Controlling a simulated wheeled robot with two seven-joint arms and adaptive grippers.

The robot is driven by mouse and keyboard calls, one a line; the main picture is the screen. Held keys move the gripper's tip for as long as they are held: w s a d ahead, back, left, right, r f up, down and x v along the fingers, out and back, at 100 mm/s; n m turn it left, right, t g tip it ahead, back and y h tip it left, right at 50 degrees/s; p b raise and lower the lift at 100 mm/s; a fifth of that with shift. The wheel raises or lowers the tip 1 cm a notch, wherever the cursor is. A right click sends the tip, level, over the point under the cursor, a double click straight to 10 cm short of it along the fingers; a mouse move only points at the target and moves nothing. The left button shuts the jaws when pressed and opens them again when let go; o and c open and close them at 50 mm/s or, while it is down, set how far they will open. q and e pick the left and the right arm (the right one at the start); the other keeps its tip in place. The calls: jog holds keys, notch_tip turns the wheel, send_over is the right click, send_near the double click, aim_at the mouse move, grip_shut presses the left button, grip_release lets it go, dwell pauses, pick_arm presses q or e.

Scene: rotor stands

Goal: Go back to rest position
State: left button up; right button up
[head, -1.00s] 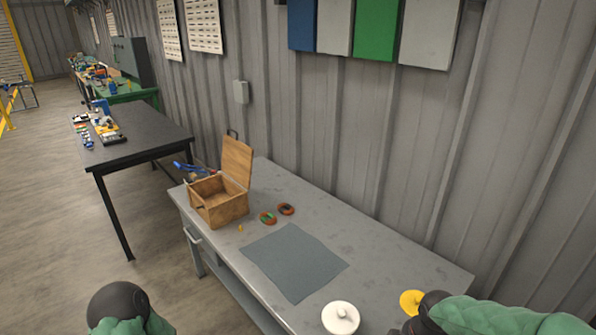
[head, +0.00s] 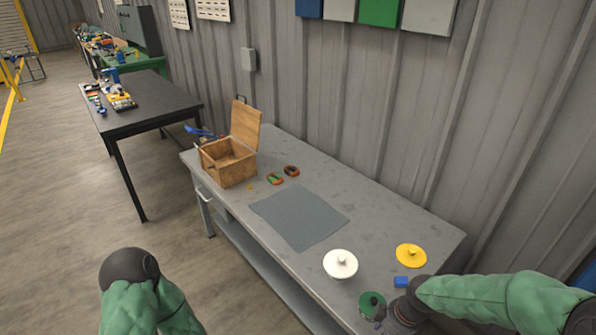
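On the grey workbench (head: 390,212) are a white disc with a knob (head: 340,264), a yellow disc with a knob (head: 411,256), a small blue block (head: 401,282) and a green disc with a dark knob (head: 370,304). My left arm shows at the bottom left, over the floor and apart from the bench. My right arm comes in from the right over the bench's near right end, and its dark links lie beside the green disc and partly cover it. Both grippers are outside the picture, so their fingers are hidden.
An open wooden box (head: 229,165) stands at the bench's far left end, with two small orange-rimmed rounds (head: 291,171) (head: 274,179) nearby. A grey mat (head: 299,217) lies bare mid-bench. A black table (head: 150,102) stands beyond. The wall borders the bench's back.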

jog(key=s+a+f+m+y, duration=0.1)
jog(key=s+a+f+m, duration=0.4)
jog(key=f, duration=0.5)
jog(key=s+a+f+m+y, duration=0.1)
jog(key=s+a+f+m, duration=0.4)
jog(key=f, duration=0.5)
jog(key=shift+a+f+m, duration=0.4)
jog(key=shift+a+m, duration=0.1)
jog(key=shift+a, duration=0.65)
